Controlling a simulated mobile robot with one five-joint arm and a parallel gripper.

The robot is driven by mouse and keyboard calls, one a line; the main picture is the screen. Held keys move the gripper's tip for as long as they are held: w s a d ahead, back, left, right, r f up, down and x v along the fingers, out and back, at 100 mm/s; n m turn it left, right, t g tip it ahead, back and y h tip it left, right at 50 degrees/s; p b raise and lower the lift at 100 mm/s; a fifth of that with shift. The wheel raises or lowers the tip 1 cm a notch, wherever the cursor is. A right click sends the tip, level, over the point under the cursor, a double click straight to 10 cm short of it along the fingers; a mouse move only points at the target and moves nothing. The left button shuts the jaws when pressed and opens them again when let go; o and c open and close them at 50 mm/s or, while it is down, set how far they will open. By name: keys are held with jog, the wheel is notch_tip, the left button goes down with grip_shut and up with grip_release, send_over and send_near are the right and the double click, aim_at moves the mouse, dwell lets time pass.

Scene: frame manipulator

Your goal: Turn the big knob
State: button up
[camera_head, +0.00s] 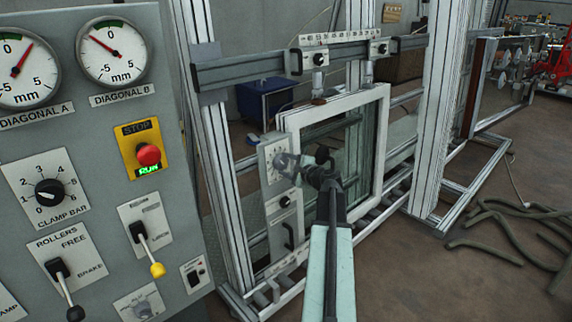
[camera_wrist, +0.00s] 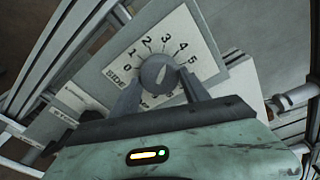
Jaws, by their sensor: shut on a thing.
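The big knob (camera_wrist: 158,74) is round and grey with a white pointer line. It sits on a white numbered dial plate (camera_wrist: 118,72) whose label begins with "SIDE". The pointer line leans towards the 3 and 4 marks. My gripper (camera_wrist: 161,84) has one finger on each side of the knob and is shut on it. In the head view my gripper (camera_head: 289,165) reaches the dial plate (camera_head: 272,150) on the frame's left side and hides most of the knob.
A grey control panel (camera_head: 95,190) with gauges, a smaller clamp bar knob (camera_head: 49,193), a red stop button (camera_head: 148,155) and levers stands at the left. A white window frame (camera_head: 380,140) is right of my gripper. Hoses (camera_head: 520,225) lie on the floor.

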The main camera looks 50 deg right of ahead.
jog(key=m, duration=0.4)
jog(key=shift+m+y+p, duration=0.3)
jog(key=shift+m+y, duration=0.1)
jog(key=shift+f+m+y, duration=0.1)
jog(key=shift+m+y, duration=0.3)
jog(key=shift+m, duration=1.5)
jog(key=o, duration=1.4)
jog(key=shift+c, duration=0.2)
jog(key=p+v, duration=0.1)
jog(key=v, duration=0.6)
jog(key=shift+s+p, duration=0.35)
jog(key=shift+p, duration=0.05)
